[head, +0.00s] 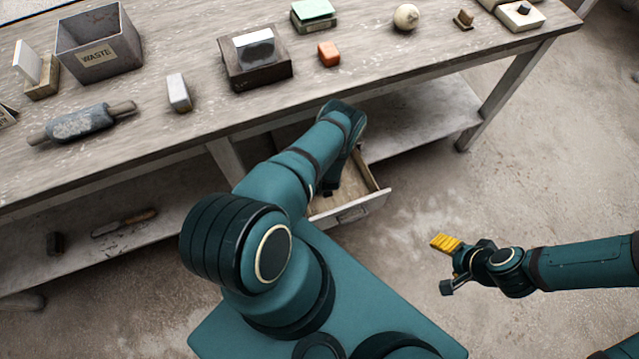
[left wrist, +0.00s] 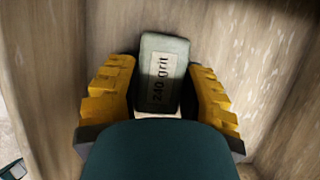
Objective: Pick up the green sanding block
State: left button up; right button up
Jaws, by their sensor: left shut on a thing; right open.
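A pale grey-green sanding block (left wrist: 163,75) with a "240 grit" label lies between the yellow pads of my left gripper (left wrist: 160,88) in the left wrist view. The left gripper is shut on it. In the head view my left arm reaches into an open drawer (head: 347,212) under the table; the block and left fingers are hidden there. My right gripper (head: 447,265) is open and empty above the floor at the right.
Floor around my right arm is clear.

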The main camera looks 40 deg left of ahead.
pick_arm(q)
notch_tip(320, 180, up, 18)
jog(key=p, duration=0.5)
jog(key=o, duration=0.3)
grip_shut()
